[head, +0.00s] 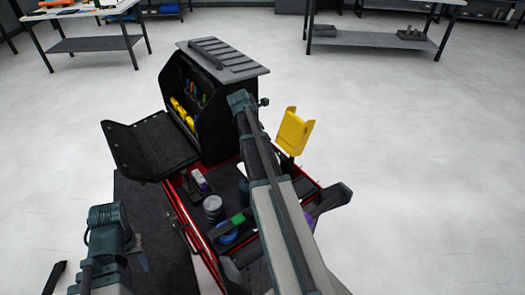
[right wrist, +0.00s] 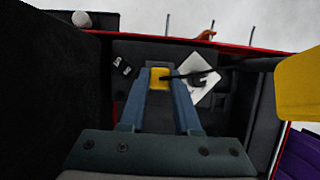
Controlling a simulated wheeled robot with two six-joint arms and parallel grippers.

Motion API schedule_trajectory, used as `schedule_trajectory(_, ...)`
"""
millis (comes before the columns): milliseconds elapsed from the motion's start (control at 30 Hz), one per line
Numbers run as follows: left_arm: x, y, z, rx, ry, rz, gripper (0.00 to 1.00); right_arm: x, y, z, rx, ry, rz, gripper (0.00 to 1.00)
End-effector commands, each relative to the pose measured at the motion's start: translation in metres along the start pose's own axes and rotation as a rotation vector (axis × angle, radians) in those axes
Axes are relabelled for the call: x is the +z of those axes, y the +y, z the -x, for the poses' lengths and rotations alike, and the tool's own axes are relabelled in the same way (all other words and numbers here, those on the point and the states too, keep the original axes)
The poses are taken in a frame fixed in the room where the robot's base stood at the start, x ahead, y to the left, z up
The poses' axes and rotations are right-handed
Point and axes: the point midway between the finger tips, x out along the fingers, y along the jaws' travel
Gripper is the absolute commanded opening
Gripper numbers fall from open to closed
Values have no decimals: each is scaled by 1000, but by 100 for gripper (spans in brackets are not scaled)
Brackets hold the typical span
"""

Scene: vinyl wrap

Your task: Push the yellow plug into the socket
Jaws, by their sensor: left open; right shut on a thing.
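In the right wrist view, the yellow plug (right wrist: 160,77) sits between the fingertips of my right gripper (right wrist: 161,82), which is shut on it. A dark cable or rod runs right from beside the plug. Just right of it is a tilted white plate (right wrist: 206,91) with a dark shape on it; I cannot tell whether this is the socket, or whether the plug touches anything. In the head view my right arm hides its gripper and the plug. My left gripper (head: 140,254) is open and empty at the lower left, low beside the cart, and only partly visible.
A red cart (head: 178,203) holds cans, a blue roll and a green item. A black cabinet (head: 212,128) with tools stands at its back. A yellow holder (head: 295,131) rises at its right. Worktables stand behind; the floor right is clear. A dark wall fills the right wrist view's left side.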

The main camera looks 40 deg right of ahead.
Motion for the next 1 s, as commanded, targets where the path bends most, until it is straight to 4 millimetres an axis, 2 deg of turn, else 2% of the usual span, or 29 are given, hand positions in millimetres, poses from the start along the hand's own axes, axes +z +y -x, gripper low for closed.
schedule_trajectory(300,0,0,0,0,0,0,44,0,0,0,0,0,0,0)
schedule_trajectory(333,0,0,0,0,0,0,44,0,0,0,0,0,0,34)
schedule_trajectory(500,0,0,0,0,0,0,44,0,0,0,0,0,0,65)
schedule_trajectory(833,0,0,1,0,0,0,44,0,0,1,0,0,0,66)
schedule_trajectory(1000,0,-1,7,0,0,0,44,1,0,8,0,0,0,66)
